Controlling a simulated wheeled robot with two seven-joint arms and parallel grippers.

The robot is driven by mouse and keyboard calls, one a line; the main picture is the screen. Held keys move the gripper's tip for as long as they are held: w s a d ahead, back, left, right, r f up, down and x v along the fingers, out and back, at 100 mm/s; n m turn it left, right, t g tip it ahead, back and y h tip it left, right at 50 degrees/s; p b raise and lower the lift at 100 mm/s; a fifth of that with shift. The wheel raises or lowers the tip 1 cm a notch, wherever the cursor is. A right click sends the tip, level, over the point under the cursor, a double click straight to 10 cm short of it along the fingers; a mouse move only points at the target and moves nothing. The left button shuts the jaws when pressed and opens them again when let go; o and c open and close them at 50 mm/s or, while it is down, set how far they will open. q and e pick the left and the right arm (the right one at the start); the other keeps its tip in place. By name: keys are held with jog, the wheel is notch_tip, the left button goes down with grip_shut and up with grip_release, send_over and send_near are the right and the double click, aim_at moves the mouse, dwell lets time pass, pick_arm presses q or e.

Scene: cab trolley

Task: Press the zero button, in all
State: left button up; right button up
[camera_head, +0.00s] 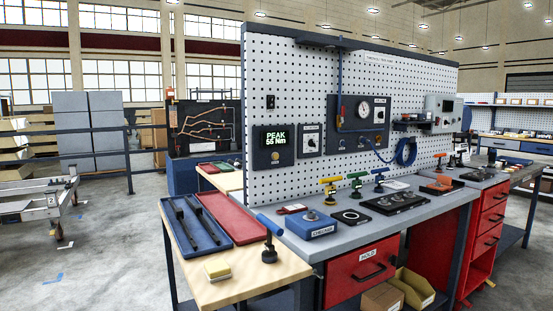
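A dark display box (273,148) hangs on the left part of the white pegboard. Its lit green screen (279,139) reads "PEAK" and what looks like "56 Nm". A small round light-coloured button (275,156) sits below the screen; any label on it is too small to read, so I cannot tell whether it is the zero button. A smaller dark panel (311,140) with a dial hangs just right of the box. Neither of my grippers shows in the head view, and nothing touches the display box.
A grey bench (410,215) below the pegboard holds a blue block (310,226) and several T-handled tools. In front, a wooden table (210,288) carries a blue tray (197,243), a red tray (228,221) and a blue-handled tool (269,236). Open floor lies left.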

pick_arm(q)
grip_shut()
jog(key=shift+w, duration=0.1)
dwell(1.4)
